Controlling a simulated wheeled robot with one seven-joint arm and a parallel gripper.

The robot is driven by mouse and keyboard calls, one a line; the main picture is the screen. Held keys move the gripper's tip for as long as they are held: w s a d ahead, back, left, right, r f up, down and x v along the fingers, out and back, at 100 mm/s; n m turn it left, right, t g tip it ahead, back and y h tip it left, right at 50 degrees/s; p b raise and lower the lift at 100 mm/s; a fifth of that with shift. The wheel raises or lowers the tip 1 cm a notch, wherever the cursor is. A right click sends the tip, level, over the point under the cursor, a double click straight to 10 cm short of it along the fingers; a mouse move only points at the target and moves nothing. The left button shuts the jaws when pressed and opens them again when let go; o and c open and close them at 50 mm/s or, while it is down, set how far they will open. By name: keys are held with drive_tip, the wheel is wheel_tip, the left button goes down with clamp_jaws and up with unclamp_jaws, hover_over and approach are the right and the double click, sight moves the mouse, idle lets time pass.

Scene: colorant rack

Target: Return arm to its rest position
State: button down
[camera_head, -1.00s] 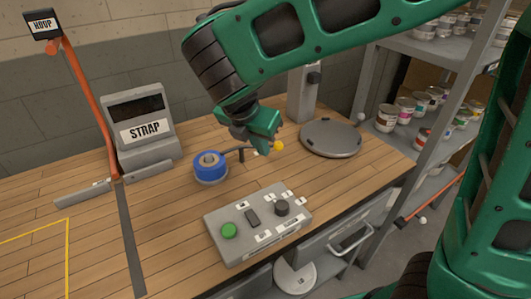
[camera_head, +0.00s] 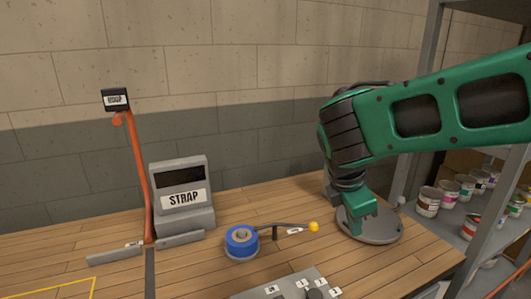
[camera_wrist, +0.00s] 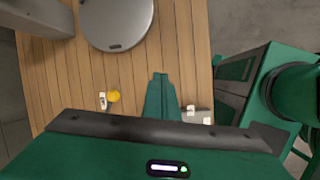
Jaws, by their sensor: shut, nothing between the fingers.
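My green gripper (camera_head: 362,228) hangs from my arm at the right of the head view, in front of the round grey plate (camera_head: 385,230). Its fingers are shut and hold nothing. In the wrist view the closed fingers (camera_wrist: 160,77) point away over the wooden table, with the round plate (camera_wrist: 117,40) beyond them to the left. A yellow knob (camera_wrist: 113,97) lies left of the fingers there. The exact height of the gripper above the table is hard to tell.
The yellow knob (camera_head: 313,227) on a dark lever stands beside a blue tape roll (camera_head: 241,241). A grey STRAP machine (camera_head: 183,190) and orange post (camera_head: 138,175) stand left. A control box (camera_head: 285,287) is cut off below. Shelves with paint cans (camera_head: 428,201) are right.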

drive_tip(key=s+d+f+m+g+y, duration=0.2)
drive_tip(key=s+d+m, duration=1.1)
drive_tip(key=d+m, duration=0.5)
drive_tip(key=s+d+f+m+y, duration=0.1)
drive_tip(key=s+f+m, duration=0.1)
drive_tip(key=s+m, duration=0.5)
drive_tip(key=shift+s+d+f+m+y, duration=0.2)
drive_tip(key=shift+s+m+y, duration=0.2)
drive_tip(key=shift+s, duration=0.15)
drive_tip(key=shift+a, duration=0.15)
